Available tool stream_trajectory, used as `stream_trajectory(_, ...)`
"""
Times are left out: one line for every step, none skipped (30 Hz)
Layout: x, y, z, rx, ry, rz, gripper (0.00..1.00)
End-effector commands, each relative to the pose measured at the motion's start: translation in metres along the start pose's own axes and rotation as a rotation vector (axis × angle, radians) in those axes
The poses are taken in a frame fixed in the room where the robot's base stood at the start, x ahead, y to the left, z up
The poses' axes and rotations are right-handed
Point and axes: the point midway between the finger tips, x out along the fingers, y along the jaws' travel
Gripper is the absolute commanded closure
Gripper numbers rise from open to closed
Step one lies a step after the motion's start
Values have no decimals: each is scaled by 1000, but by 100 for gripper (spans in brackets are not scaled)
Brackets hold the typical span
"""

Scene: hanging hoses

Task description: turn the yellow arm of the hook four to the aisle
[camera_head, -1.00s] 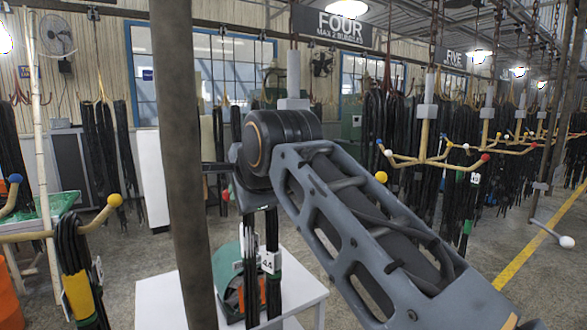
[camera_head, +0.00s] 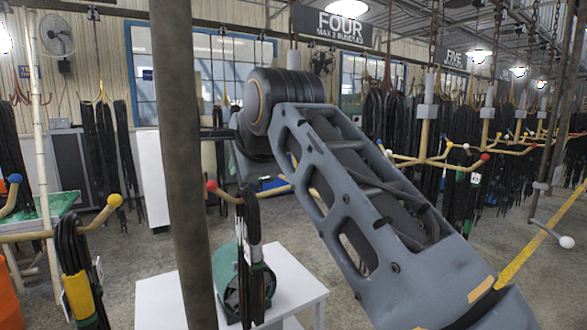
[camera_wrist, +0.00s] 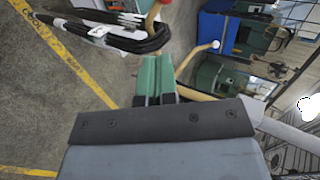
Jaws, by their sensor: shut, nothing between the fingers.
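The FOUR sign (camera_head: 344,27) hangs at the top. Below it, a tan hook arm with a red tip (camera_head: 212,185) sticks out left of my arm and carries a black hose bundle (camera_head: 250,235). My arm hides the rest of that hook in the head view; no yellow tip of it shows. In the wrist view, my gripper (camera_wrist: 156,66) has its green fingers together, empty, close beside a tan hook arm (camera_wrist: 196,94). Another tan arm ends in a white ball (camera_wrist: 215,44). Whether the fingers touch either arm, I cannot tell. A hose bundle (camera_wrist: 130,40) hangs at upper left.
A dark post (camera_head: 185,160) stands in front, left of my arm. At far left, another hook arm has a yellow tip (camera_head: 115,200) and a hose bundle. A white table (camera_head: 300,285) stands below. Hook five (camera_head: 425,130) is at right, beside the yellow-lined aisle.

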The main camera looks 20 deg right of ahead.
Motion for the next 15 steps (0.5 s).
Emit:
stream_trajectory(-3,-3,-1,0,0,-2,100)
stream_trajectory(-5,-4,-2,0,0,-1,100)
stream_trajectory(-7,-6,-3,1,0,-1,100)
stream_trajectory(-9,-8,-4,1,0,-1,100)
stream_trajectory(-11,-9,-5,1,0,-1,100)
stream_trajectory(-14,-11,-6,2,1,-1,100)
stream_trajectory(-16,-13,-7,1,1,-2,100)
stream_trajectory(-18,-14,-8,1,1,-2,100)
stream_trajectory(-20,-16,-8,0,1,-1,100)
stream_trajectory(-22,-17,-9,0,0,-1,100)
stream_trajectory(-24,-19,-10,0,0,-1,100)
stream_trajectory(-27,-21,-11,1,0,-1,100)
stream_trajectory(-28,-22,-12,1,0,-1,100)
stream_trajectory(-30,-24,-12,1,0,-2,100)
stream_trajectory(-32,-25,-13,1,0,0,100)
